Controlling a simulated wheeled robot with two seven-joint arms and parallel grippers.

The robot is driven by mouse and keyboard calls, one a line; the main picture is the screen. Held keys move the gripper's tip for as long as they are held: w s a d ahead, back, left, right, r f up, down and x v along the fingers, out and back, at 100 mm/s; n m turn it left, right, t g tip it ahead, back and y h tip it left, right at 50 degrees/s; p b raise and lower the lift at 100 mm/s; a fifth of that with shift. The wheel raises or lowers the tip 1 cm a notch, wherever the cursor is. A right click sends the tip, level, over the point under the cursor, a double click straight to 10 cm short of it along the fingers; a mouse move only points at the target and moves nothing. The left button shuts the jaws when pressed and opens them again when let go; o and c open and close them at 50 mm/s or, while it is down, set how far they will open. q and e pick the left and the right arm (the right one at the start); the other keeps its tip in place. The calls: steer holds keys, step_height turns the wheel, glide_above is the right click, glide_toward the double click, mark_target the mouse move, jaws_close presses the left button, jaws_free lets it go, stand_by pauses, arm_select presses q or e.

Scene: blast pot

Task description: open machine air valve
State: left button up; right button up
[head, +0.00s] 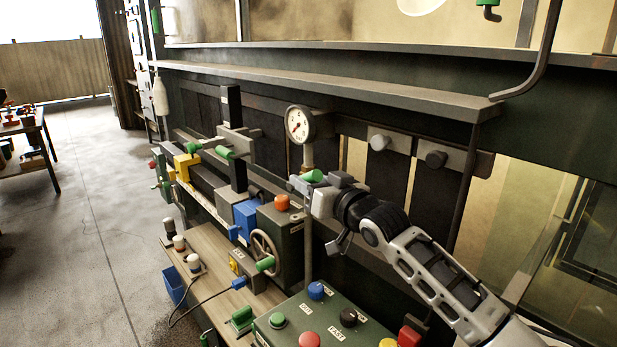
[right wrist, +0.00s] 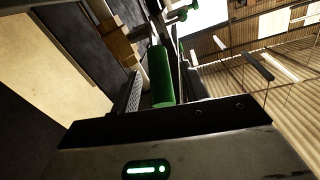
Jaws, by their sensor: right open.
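A green valve handle (head: 313,176) sits on the pipe below the round white pressure gauge (head: 298,124) in the head view. My right gripper (head: 306,186) is at this handle, with its arm coming in from the right. In the right wrist view the green handle (right wrist: 162,76) stands lengthwise between the two fingers of my right gripper (right wrist: 158,92). The jaws are open around it; I cannot tell whether either finger touches it. Part of the pipe and valve body is hidden behind the gripper. My left gripper is not in view.
Below is a green control panel (head: 330,322) with several coloured buttons. A handwheel (head: 265,250) and other green-handled valves (head: 225,152) stand to the left. A grey ledge (head: 330,84) runs above. The floor (head: 85,220) at far left is mostly clear.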

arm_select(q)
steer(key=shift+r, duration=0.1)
arm_select(e)
steer(key=shift+w+a, duration=0.3)
steer(key=shift+w, duration=0.25)
